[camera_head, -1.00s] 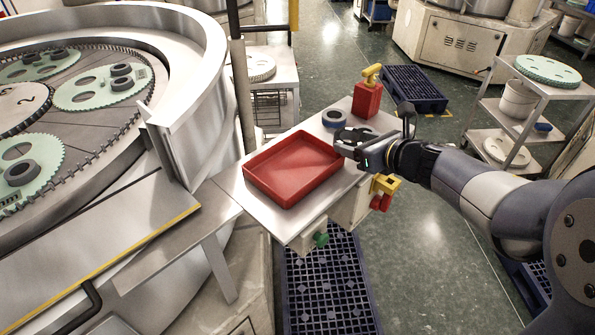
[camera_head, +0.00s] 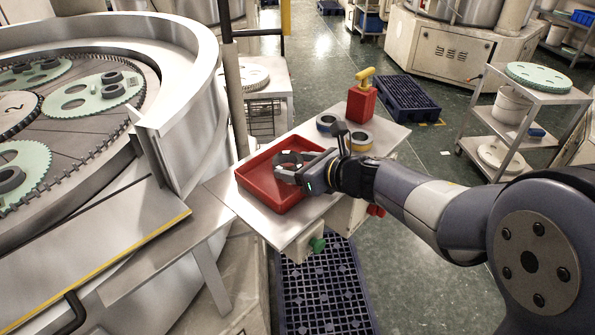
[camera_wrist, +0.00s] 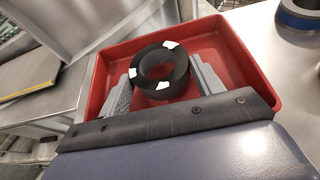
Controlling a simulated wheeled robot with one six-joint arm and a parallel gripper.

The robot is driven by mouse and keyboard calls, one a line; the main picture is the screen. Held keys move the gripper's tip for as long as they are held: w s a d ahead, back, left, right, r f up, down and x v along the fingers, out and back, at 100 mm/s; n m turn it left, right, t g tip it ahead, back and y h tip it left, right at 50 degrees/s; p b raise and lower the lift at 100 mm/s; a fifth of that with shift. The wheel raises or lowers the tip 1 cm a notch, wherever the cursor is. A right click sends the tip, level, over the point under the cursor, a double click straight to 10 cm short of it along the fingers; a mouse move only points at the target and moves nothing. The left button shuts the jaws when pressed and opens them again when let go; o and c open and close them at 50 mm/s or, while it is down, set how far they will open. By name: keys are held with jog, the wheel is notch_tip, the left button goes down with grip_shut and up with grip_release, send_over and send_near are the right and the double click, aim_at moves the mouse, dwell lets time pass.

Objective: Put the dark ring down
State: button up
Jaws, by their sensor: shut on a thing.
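The dark ring (camera_wrist: 181,72), a thick black ring with white patches on its face, sits between the two grey jaws of my gripper (camera_wrist: 163,88) in the wrist view. The jaws are shut on its outer sides. In the head view the ring (camera_head: 282,158) and my gripper (camera_head: 293,170) are over the red tray (camera_head: 262,195). The tray floor (camera_wrist: 215,62) shows around the ring in the wrist view and looks empty. I cannot tell whether the ring touches the floor or hangs just above it.
The tray stands on a metal table (camera_head: 290,222). Behind my gripper are a blue-banded ring (camera_head: 326,122), a yellow-banded ring (camera_head: 367,143) and a red container with a yellow top (camera_head: 361,104). A large lapping machine (camera_head: 180,95) stands at the left.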

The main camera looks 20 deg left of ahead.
jog(key=shift+f, duration=0.5)
jog(key=shift+f, duration=0.15)
jog(key=o, duration=1.1)
jog(key=b+v, duration=0.1)
jog(key=v, duration=1.1)
jog(key=shift+a, duration=0.1)
